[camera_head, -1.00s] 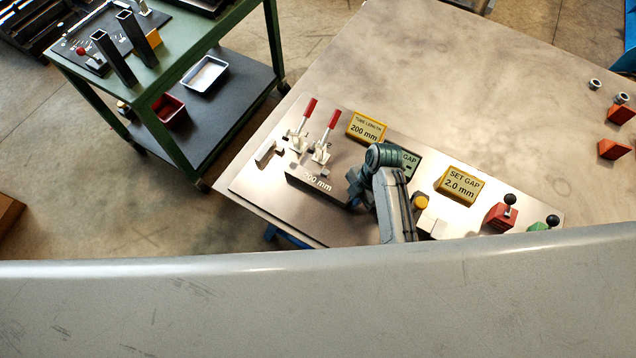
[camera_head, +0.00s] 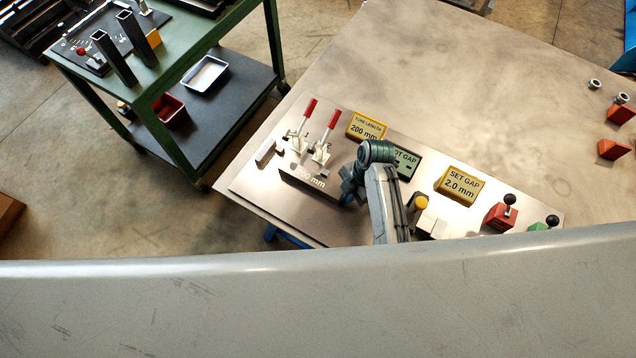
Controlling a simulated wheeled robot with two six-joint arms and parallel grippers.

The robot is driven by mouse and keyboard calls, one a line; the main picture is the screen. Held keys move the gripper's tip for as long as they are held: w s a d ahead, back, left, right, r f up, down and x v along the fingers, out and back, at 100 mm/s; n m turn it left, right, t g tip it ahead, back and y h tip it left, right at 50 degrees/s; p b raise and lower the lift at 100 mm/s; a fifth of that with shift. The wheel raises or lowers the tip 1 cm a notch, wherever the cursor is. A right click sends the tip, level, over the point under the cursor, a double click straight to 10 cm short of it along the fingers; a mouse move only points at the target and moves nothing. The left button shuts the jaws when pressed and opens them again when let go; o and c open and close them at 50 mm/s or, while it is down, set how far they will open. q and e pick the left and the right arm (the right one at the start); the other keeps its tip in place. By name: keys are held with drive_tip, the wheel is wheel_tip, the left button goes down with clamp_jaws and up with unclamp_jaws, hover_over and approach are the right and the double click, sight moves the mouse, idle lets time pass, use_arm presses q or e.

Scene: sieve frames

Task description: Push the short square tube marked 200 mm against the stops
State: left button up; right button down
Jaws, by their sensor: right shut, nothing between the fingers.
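The short square tube (camera_head: 302,181), dark with "200 mm" in white on its side, lies on the metal fixture plate below two red-handled clamps. My right gripper (camera_head: 347,192) is shut with nothing held. It is at the tube's right end; whether it touches is hard to tell. A pale metal block (camera_head: 265,151) stands beyond the tube's left end and may be one of the stops. Small metal pieces also show by the clamps. Contact between tube and stops cannot be made out. My left gripper is not in view.
Red-handled clamps (camera_head: 325,136) stand upright behind the tube. Yellow displays read "TUBE LENGTH 200 mm" (camera_head: 366,127) and "SET GAP 2.0 mm" (camera_head: 459,184). A dark display (camera_head: 406,163) is partly hidden by my arm. A green cart (camera_head: 190,70) holds two upright tubes.

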sight(332, 187)
drive_tip(key=shift+w+a, duration=0.7)
drive_tip(key=shift+a, duration=0.35)
drive_tip(key=shift+w+a, duration=0.7)
drive_tip(key=shift+a, duration=0.35)
idle(0.4)
drive_tip(key=shift+w+a, duration=0.1)
drive_tip(key=shift+a, duration=0.1)
